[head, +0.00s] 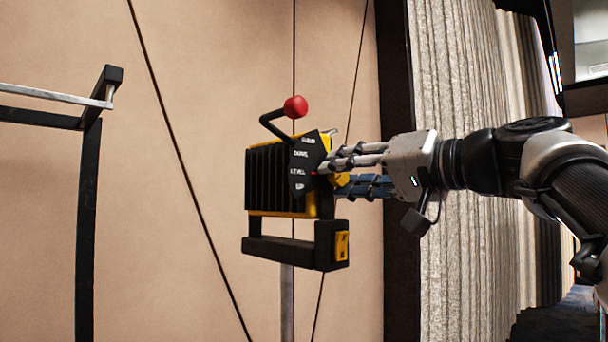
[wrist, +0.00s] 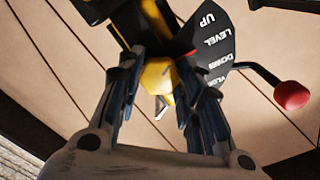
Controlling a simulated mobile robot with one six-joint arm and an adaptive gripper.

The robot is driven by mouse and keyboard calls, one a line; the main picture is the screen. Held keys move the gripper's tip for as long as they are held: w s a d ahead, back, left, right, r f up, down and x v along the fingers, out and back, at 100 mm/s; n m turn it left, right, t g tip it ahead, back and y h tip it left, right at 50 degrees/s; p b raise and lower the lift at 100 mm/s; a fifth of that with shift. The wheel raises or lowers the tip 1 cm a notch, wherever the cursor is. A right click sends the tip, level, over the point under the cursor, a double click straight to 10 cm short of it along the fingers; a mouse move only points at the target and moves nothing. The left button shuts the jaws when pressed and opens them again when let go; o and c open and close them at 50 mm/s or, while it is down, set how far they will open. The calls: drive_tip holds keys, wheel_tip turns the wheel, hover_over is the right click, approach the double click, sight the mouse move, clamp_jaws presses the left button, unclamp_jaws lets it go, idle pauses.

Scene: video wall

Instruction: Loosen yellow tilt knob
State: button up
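The yellow tilt knob (wrist: 158,77) sits on the side of a black and yellow lamp head (head: 270,178), by a black label plate (head: 308,163) lettered with words including LEVEL and UP. In the head view the knob (head: 343,180) is partly covered by my fingers. My gripper (head: 342,172) reaches in from the right. In the wrist view one finger stands on each side of the knob, close to it. I cannot tell whether the fingers touch it. A bent black lever with a red ball (head: 295,107) rises above the lamp head; the ball also shows in the wrist view (wrist: 291,96).
The lamp head stands on a thin grey pole (head: 287,300). A black frame (head: 88,230) stands at the left. Thin dark cables cross the beige wall (head: 190,60) behind. A grey pleated curtain (head: 455,60) hangs behind my arm.

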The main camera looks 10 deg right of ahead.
drive_tip(key=o, duration=0.5)
drive_tip(key=v, duration=1.2)
